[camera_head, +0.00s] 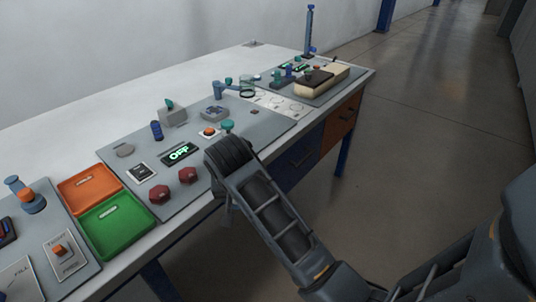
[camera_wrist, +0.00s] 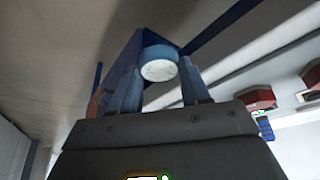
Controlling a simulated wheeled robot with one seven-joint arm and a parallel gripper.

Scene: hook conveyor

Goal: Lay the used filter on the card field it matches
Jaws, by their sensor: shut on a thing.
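My gripper (camera_wrist: 160,78) is shut on the used filter (camera_wrist: 158,69), a round piece with a speckled pale face and a blue rim, held between the two fingertips in the wrist view. In the head view my wrist hangs at the front edge of the bench, and the fingers and filter are hidden behind it. The white card (camera_head: 282,104) with several round fields lies farther back on the bench, to the right of the middle panel. Its field markings are too small to tell apart. The gripper is well away from the card.
The middle panel has a lit OFF display (camera_head: 180,153), two dark red knobs and an orange button (camera_head: 209,132). A blue stand with a teal ring (camera_head: 246,91) stands beside the card. Orange (camera_head: 88,188) and green (camera_head: 117,225) trays lie at left. Open floor is at right.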

